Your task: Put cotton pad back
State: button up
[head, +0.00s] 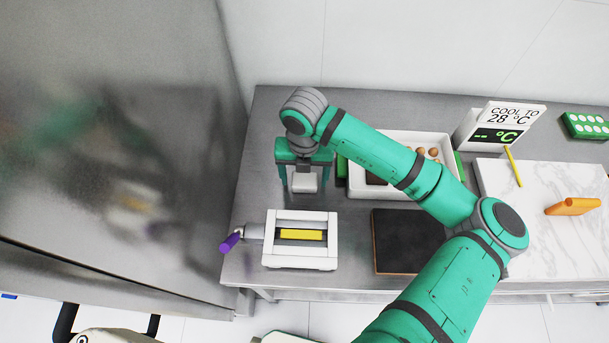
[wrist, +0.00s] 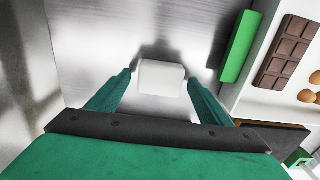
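The white cotton pad (head: 305,182) is a small block on the steel counter at the back left. It also shows in the wrist view (wrist: 161,77), between the tips of my gripper. My gripper (head: 304,181) points down over it, with one green finger at each side. In the wrist view (wrist: 160,76) narrow gaps seem to show between the fingers and the pad, so my gripper looks open around it. Contact between the pad and the counter is hard to judge.
A white device (head: 301,262) with a yellow bar and purple-handled crank stands in front. A white tray (head: 400,137) with chocolate and brown balls is to the right, beside a green block (wrist: 238,47). A dark board (head: 405,240) and marble slab (head: 540,220) lie further right. A steel wall (head: 190,120) rises at left.

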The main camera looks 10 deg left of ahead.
aim_at(305, 179)
notch_tip(305, 179, up, 12)
jog(key=shift+r, duration=0.15)
dwell(0.5)
dwell(0.5)
